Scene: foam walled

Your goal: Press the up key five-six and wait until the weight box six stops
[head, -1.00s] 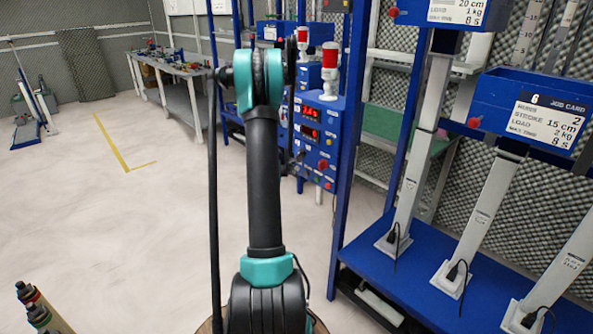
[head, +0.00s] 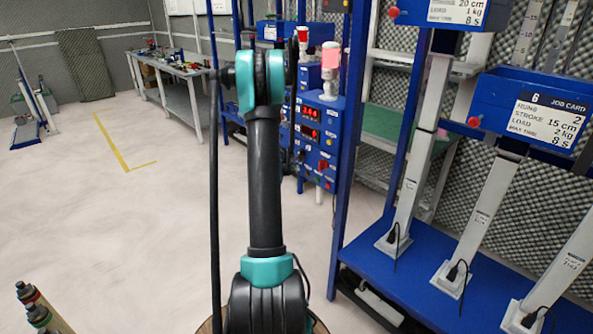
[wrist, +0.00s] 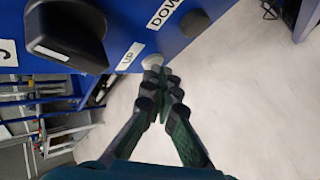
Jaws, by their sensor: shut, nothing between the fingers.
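In the wrist view, the pale round up key (wrist: 152,61) sits on the blue panel beside a label reading UP. My gripper (wrist: 163,78) is shut and empty, its fingertips right at this key; whether they touch it I cannot tell. A dark round key (wrist: 194,23) sits beside the DOWN label. The digits five-six cannot be read there. In the head view, weight box six (head: 538,110) is a blue box with a job card marked 6, on a pale column. My gripper is hidden behind my arm there.
The blue control box (head: 315,140) with red displays and a red-topped lamp (head: 330,57) stands behind my arm. A large black knob (wrist: 65,32) protrudes from the panel near my fingers.

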